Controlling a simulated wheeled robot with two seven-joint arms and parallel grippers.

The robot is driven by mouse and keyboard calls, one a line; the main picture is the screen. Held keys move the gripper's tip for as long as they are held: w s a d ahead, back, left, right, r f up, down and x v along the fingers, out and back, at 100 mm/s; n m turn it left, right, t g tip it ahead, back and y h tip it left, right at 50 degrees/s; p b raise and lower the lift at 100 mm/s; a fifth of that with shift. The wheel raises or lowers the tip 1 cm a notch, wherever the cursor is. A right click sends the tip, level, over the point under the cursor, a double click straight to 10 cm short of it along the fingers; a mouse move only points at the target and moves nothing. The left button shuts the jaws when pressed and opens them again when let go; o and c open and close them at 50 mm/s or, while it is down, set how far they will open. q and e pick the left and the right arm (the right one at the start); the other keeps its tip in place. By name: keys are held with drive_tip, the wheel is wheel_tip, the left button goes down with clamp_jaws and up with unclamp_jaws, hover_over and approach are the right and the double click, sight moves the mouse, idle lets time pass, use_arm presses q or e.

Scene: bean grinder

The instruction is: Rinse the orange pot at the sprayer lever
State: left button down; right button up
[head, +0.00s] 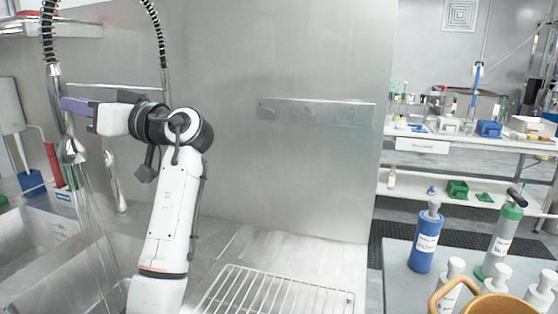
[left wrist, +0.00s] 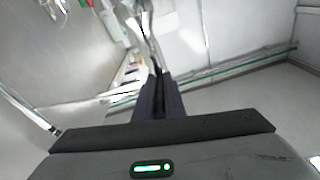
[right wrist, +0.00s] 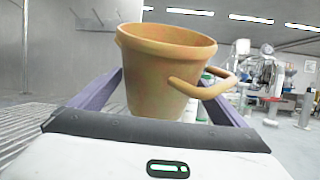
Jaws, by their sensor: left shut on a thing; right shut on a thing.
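The orange pot (head: 495,304) shows at the lower right edge of the head view, with its handle to the left. In the right wrist view the pot (right wrist: 165,75) stands upright between the purple fingers of my right gripper (right wrist: 165,95), which is shut on it. The sprayer (head: 72,150) hangs over the sink at the left on a coiled hose. My left gripper (head: 76,106) is shut on the sprayer lever, which its purple fingers largely hide. In the left wrist view the closed fingers (left wrist: 158,97) meet the sprayer. Water streams down from the sprayer head.
A wire rack (head: 275,292) lies right of the sink (head: 35,245). A steel wall panel (head: 300,180) stands behind. Blue (head: 427,240), green-topped (head: 502,240) and white (head: 497,277) bottles stand near the pot on the right table. A wide gap separates the pot from the water.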

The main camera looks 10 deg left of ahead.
drive_tip(key=shift+r, duration=0.2)
use_arm(q)
drive_tip(key=c, duration=1.8)
unclamp_jaws()
drive_tip(key=shift+d, duration=0.1)
drive_tip(key=d, duration=0.2)
drive_tip(key=d+b, duration=0.1)
drive_tip(key=d, duration=0.1)
drive_tip(key=d+f, duration=0.1)
drive_tip(key=d, duration=0.1)
drive_tip(key=shift+s+d+b, duration=0.2)
drive_tip(key=shift+d+b, duration=0.1)
drive_tip(key=shift+b, duration=0.1)
use_arm(e)
wheel_tip(320, 180, down, 2)
use_arm(q)
drive_tip(key=shift+d, duration=0.35)
drive_tip(key=shift+s, duration=0.1)
